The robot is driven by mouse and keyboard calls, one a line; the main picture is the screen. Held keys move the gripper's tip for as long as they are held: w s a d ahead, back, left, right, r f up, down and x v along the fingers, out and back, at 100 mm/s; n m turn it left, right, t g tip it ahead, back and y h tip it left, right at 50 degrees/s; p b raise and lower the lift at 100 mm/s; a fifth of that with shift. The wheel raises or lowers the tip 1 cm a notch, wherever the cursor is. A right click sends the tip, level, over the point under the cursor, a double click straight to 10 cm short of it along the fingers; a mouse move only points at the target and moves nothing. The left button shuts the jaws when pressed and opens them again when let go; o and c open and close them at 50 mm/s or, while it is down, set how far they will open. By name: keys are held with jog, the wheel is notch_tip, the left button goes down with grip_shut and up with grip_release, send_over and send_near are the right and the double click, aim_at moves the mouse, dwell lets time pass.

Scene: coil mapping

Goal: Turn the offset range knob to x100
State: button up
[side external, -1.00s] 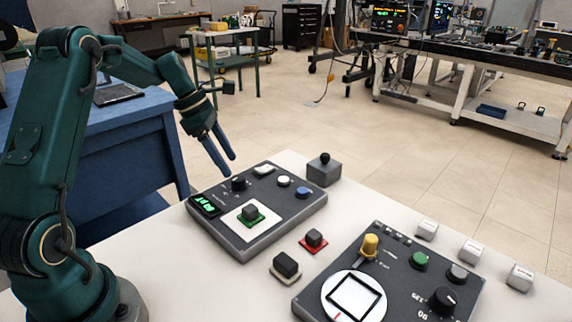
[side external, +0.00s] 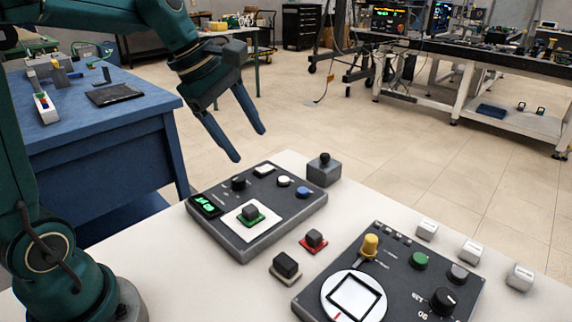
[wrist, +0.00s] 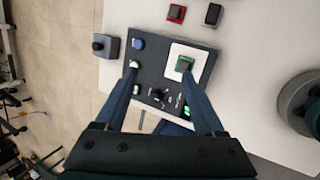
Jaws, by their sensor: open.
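The left control box (side external: 245,240) is dark grey, with a small green-lit display (side external: 206,204) and a black knob (side external: 238,183) near its back edge. I cannot read which knob is the offset range knob. The right control panel (side external: 325,290) has a black knob (side external: 443,301), a yellow knob (side external: 370,246), a green knob (side external: 419,260) and a grey knob (side external: 457,273). My gripper (side external: 250,146) is open and empty above the back of the left box. In the wrist view my gripper (wrist: 160,72) has its fingers spread over that box, with the left box's black knob between them.
A green-based block (side external: 251,214) sits on the left box's white pad. A red-based block (side external: 314,239) and a cream-based block (side external: 286,265) lie between the boxes. A grey joystick box (side external: 324,170) stands behind. White labelled blocks (side external: 427,229) line the right.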

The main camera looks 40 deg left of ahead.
jog(key=s+d+f+m, duration=0.1)
jog(key=s+d+m, duration=0.2)
jog(key=s+m, duration=0.4)
jog(key=s+d+f+m, duration=0.1)
jog(key=s+d+m, duration=0.2)
jog(key=s+m, duration=0.5)
jog(key=shift+s+d+m+y, duration=0.25)
jog(key=shift+m+y, duration=0.15)
jog(key=shift+m, duration=0.6)
jog(key=shift+f, duration=0.1)
